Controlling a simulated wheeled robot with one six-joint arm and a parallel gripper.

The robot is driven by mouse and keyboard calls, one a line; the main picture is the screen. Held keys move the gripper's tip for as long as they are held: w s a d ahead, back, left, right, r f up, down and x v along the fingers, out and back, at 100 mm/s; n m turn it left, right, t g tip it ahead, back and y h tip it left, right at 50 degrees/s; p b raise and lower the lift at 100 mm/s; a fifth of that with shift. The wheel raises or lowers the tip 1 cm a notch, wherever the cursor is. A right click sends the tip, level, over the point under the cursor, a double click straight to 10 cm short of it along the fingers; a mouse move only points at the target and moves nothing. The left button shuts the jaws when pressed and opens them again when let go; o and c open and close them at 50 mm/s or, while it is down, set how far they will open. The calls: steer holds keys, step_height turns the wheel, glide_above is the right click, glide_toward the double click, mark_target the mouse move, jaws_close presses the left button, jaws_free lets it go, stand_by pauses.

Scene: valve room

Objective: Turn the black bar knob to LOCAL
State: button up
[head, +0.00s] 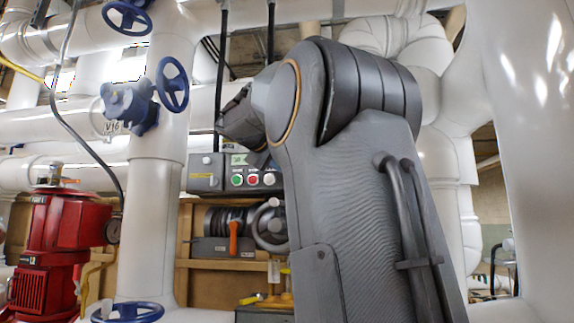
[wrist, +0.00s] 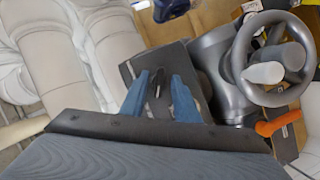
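The black bar knob (wrist: 157,84) shows in the wrist view as a small dark upright bar on the face of a dark grey box (wrist: 181,58). My gripper (wrist: 159,88) has two blue fingers, one on each side of the knob, with visible gaps between. It looks open; contact or depth is hard to judge. The LOCAL marking cannot be read. I cannot make out the bar knob or my fingertips there.
A grey handwheel (wrist: 243,50) and an orange lever (wrist: 278,123) stand right of the box in the wrist view. In the head view white pipes (head: 152,220), blue handwheels (head: 172,84) and a red pump (head: 70,225) stand to the left.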

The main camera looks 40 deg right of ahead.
steer(key=shift+a, duration=0.1)
steer(key=b+v, duration=0.1)
steer(key=v, duration=0.6)
steer(key=shift+a, duration=0.3)
steer(key=shift+s+r, duration=0.1)
